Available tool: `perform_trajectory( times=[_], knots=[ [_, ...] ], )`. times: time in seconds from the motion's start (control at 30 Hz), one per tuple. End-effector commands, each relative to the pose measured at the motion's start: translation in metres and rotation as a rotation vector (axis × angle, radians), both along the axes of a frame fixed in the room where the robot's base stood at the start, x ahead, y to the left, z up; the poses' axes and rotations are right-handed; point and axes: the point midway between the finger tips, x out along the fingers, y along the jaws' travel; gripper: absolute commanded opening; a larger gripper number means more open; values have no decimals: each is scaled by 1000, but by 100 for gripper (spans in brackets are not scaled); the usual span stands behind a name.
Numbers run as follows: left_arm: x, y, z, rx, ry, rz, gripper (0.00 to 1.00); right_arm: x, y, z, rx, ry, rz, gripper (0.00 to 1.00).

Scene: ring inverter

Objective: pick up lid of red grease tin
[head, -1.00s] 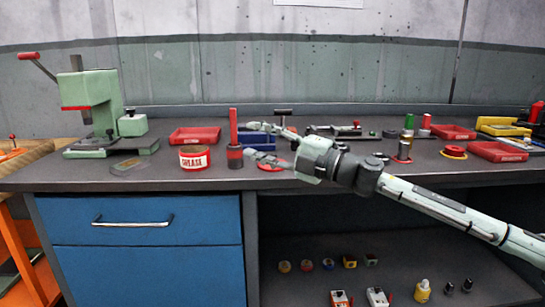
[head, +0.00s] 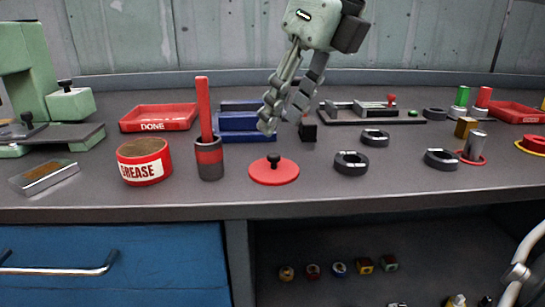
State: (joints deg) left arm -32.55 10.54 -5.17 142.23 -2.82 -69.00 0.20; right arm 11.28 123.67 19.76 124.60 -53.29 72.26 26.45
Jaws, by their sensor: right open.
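The red lid (head: 262,176) lies flat on the bench with its black knob (head: 274,160) pointing up. The red grease tin (head: 145,163), with a white GREASE label, stands to its left. My right gripper (head: 281,122) comes down from the top of the picture, fingers pointing down. It is open and empty, above and behind the lid in the picture and apart from it. The blue tray behind is partly hidden by the fingers. My left gripper is not in view.
A dark cup with a red handle (head: 208,155) stands between tin and lid. Black rings (head: 351,163) lie to the lid's right. A red DONE tray (head: 159,117) and a blue tray (head: 240,136) sit behind. The bench front edge is close below the lid.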

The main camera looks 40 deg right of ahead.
Motion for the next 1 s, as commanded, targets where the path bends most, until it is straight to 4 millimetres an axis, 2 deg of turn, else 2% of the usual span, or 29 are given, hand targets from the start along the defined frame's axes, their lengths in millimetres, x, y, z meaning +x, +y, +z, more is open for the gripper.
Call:
perform_trajectory(
  times=[0.13,0.37,0.6,0.73,0.93,1.0],
  knots=[
    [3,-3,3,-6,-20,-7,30,-1,-3,-9,-40,9,-6,42],
    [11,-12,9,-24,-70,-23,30,9,-3,-34,-35,9,-6,42],
    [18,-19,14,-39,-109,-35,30,20,-2,-67,-34,9,-5,42],
    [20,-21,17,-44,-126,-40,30,24,-1,-73,-33,6,-5,42],
    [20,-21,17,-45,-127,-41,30,24,-1,-73,-33,6,-5,42],
    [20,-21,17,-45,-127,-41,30,24,-1,-73,-33,6,-5,35]
  ],
)
